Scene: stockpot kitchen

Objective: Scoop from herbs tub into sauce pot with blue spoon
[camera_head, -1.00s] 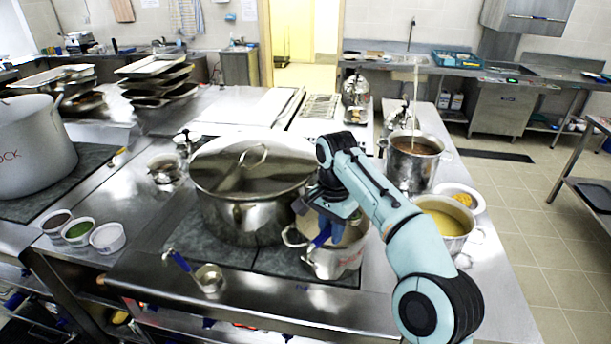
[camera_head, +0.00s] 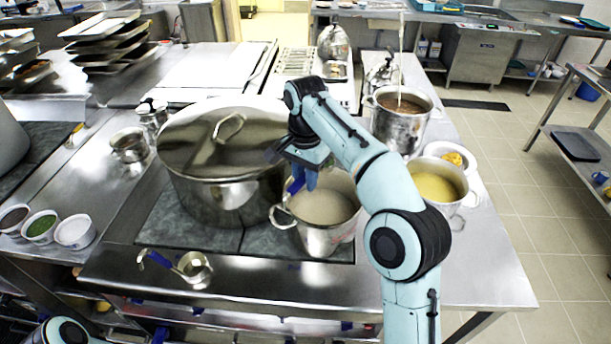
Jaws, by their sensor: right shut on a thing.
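The sauce pot (camera_head: 318,238) is a steel pot with pale, creamy contents, standing at the front of the dark hob. My right gripper (camera_head: 300,172) is above the pot's back left rim. It is shut on the blue spoon (camera_head: 297,186), of which only a blue part shows below the fingers. The spoon's bowl cannot be made out. The herbs tub (camera_head: 41,229) is a small white tub with green contents, at the far left of the counter between two similar tubs. Part of my left arm shows at the bottom left corner; its gripper is out of view.
A large lidded stockpot (camera_head: 222,165) stands just left of my right gripper. A blue-handled ladle (camera_head: 193,267) lies at the front edge. A pot of yellow soup (camera_head: 437,188) and a pot of brown contents (camera_head: 402,125) stand on the right. Bare steel counter lies between tubs and hob.

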